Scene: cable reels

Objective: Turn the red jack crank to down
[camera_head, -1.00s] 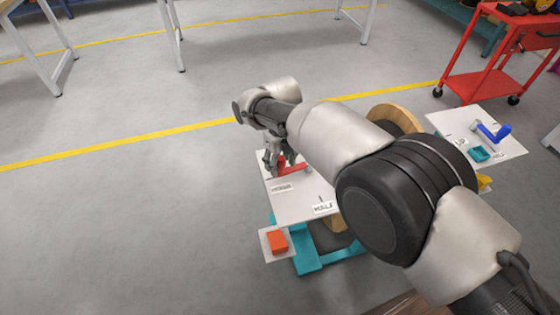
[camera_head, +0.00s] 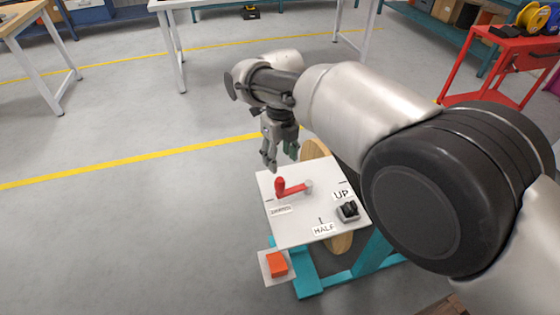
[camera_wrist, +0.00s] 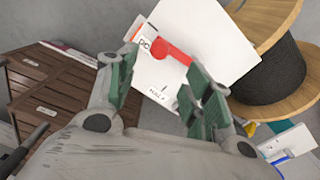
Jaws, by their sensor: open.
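The red jack crank (camera_head: 292,189) is mounted on a white panel (camera_head: 300,232). Its upright knob end is at the left, beside a small label (camera_head: 281,210) that is hard to read in the head view. In the wrist view this label (camera_wrist: 145,45) starts with "DO", and the red crank (camera_wrist: 172,50) lies beside it. The UP label (camera_head: 341,195) is to the right and the HALF label (camera_head: 323,230) at the front. My gripper (camera_head: 281,158) is open and empty, above and behind the crank, apart from it.
A black knob (camera_head: 348,210) sits on the panel's right side. An orange block (camera_head: 277,264) on a white plate is at the front left, by the teal stand (camera_head: 307,282). A wooden reel (camera_wrist: 262,25) stands behind the panel. The floor to the left is clear.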

